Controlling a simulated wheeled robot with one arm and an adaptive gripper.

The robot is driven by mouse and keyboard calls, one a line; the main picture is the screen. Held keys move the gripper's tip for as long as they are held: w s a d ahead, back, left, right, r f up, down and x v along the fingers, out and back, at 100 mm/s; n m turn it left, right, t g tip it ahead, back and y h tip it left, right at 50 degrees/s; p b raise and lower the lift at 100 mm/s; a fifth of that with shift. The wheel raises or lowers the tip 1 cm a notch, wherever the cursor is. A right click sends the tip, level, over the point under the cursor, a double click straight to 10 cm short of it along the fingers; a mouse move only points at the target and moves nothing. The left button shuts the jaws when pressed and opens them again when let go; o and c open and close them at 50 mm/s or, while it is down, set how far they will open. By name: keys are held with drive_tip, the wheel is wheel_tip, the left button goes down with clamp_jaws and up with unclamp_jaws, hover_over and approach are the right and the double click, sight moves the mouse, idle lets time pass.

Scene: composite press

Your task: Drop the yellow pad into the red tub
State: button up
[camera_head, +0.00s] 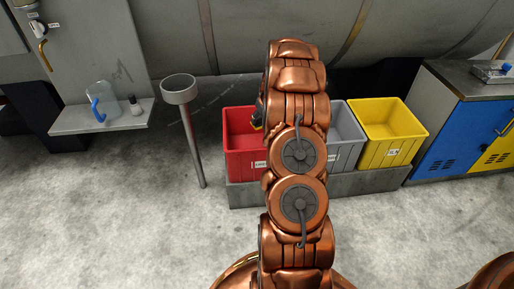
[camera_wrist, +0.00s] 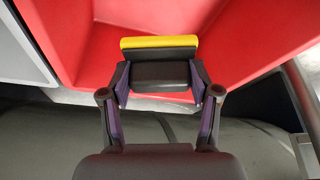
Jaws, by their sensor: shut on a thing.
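The red tub (camera_head: 240,148) stands left of the grey tub in the head view, partly hidden behind my arm. My gripper (camera_wrist: 160,72) is shut on the yellow pad (camera_wrist: 159,41), which shows as a yellow strip beyond the dark fingers. In the wrist view the red tub (camera_wrist: 255,25) fills the background behind the pad, so the pad is held over or inside the tub's opening.
A grey tub (camera_head: 346,133) and a yellow tub (camera_head: 388,130) stand to the right on the same low grey plinth (camera_head: 245,195). A post with a round cup-like top (camera_head: 179,88) stands left of the red tub. A cabinet with blue and yellow doors (camera_head: 452,140) is at far right.

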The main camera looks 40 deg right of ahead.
drive_tip(key=shift+f, duration=0.15)
drive_tip(key=o, duration=1.5)
drive_tip(key=shift+o, duration=0.2)
drive_tip(key=v, duration=1.2)
